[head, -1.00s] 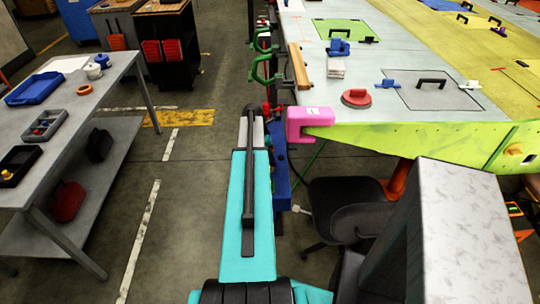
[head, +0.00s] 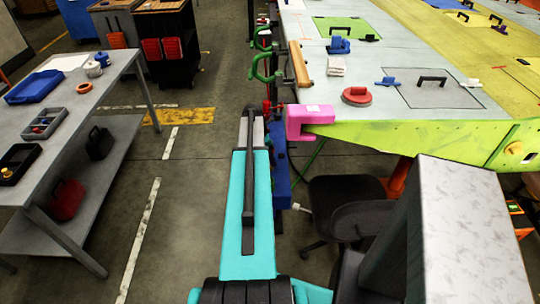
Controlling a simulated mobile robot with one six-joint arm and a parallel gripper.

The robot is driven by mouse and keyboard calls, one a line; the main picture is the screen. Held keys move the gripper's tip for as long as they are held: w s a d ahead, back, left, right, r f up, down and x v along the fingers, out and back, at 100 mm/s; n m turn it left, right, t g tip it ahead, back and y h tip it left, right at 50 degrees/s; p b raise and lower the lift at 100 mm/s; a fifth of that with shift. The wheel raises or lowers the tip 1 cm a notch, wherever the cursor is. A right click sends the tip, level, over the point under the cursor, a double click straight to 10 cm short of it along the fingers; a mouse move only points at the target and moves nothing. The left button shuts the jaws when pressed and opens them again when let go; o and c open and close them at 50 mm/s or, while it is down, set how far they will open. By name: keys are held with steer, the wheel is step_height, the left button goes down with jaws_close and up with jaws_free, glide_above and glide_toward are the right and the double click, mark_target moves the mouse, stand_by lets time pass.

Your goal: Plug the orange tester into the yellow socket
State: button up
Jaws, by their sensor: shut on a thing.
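My gripper is not in view, so what it holds does not show. A small orange piece with a green patch (head: 514,209) shows at the right edge, below the wing and beside a pale grey block; I cannot tell whether it is the orange tester. A yellow round fitting (head: 511,134) sits on the lime-green side face of the wing (head: 440,137) at the right; it may be the yellow socket, but it is too small to be sure.
A pink clamp (head: 301,121) grips the wing corner. A black chair (head: 345,205) stands below the wing. The large pale grey block (head: 470,225) hides the lower right. A grey workbench (head: 75,120) stands left. The marked floor between is clear.

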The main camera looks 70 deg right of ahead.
steer(key=shift+f+b, duration=0.3)
steer(key=shift+f, duration=0.8)
stand_by(0.6)
steer(key=o, duration=1.1)
steer(key=b+v, duration=0.2)
steer(key=v, duration=1.1)
steer(key=shift+r, duration=0.25)
steer(key=shift+a+r, duration=0.1)
steer(key=shift+r, duration=0.05)
